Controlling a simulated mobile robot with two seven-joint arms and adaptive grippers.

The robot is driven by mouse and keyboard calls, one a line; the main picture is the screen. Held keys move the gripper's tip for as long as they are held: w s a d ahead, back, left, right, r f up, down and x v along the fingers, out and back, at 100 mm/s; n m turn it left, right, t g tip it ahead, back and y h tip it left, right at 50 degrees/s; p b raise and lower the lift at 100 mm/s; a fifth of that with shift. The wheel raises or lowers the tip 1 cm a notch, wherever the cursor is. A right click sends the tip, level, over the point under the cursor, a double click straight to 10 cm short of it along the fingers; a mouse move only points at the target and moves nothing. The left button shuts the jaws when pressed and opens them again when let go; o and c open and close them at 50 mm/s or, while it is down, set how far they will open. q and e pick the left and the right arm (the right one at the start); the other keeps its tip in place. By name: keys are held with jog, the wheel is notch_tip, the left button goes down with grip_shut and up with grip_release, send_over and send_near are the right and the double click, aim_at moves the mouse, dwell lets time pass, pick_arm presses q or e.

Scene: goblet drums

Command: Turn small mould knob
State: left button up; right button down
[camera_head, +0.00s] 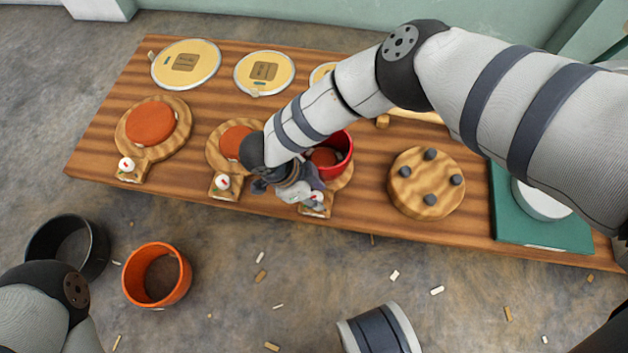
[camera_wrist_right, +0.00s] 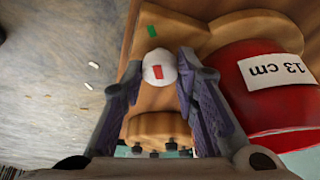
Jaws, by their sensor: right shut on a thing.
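The small mould (camera_head: 344,178) is the right-hand one of three wooden paddle-shaped moulds, near the table's front edge. A red shell (camera_head: 346,145) stands on its round part; its label reads "13 cm" in the right wrist view (camera_wrist_right: 268,92). The small mould's knob (camera_wrist_right: 158,70) is white with a red mark. A green mark (camera_wrist_right: 152,31) lies on the wood beside it. My right gripper (camera_head: 308,193) is closed around the knob, one finger on each side. It hides most of the knob in the head view. My left gripper is out of view.
The large mould (camera_head: 181,118) and middle mould (camera_head: 215,152) stand to the left, with white knobs. A round peg board (camera_head: 408,200) stands right, then a green mat (camera_head: 508,220). Black (camera_head: 95,245) and orange (camera_head: 178,293) shells stand on the floor among scattered chips.

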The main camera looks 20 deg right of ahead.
jog(key=c, duration=1.3)
grip_release()
